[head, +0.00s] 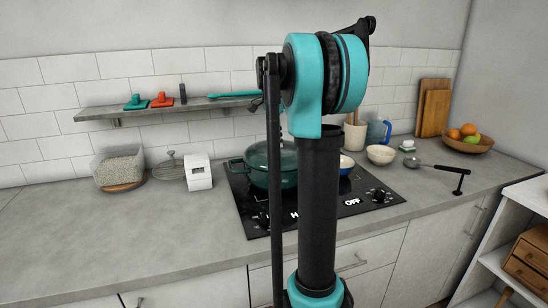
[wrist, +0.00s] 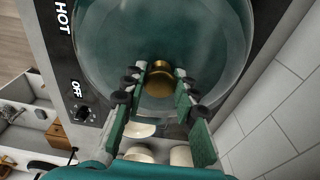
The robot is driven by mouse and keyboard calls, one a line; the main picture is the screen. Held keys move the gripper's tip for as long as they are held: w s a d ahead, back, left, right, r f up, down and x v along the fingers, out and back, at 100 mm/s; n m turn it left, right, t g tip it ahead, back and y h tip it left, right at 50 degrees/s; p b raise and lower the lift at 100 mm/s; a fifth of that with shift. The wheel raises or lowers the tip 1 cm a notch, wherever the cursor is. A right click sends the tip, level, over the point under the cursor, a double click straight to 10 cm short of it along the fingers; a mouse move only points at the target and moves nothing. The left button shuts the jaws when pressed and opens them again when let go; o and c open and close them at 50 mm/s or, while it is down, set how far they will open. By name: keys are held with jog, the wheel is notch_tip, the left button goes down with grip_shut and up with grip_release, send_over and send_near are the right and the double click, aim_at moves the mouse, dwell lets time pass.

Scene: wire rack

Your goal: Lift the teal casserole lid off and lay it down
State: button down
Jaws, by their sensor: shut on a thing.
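The teal casserole (head: 262,176) stands on the black cooktop, partly hidden behind my arm. Its lid (head: 262,154) shows at the top of the pot in the head view. In the wrist view the lid (wrist: 150,32) is a large glassy teal disc with a round brass knob (wrist: 158,84). My gripper (wrist: 161,80) is at the knob, with one finger on each side, shut on it. My gripper is hidden behind my arm in the head view. I cannot tell whether the lid's rim is touching the pot.
The black cooktop (head: 355,209) has knobs along its front. Bowls, a blue mug (head: 378,133) and a fruit bowl (head: 466,142) stand right. The left front counter (head: 110,225) is clear.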

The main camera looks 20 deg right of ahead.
jog(key=shift+r, duration=0.85)
jog(key=shift+r, duration=2.4)
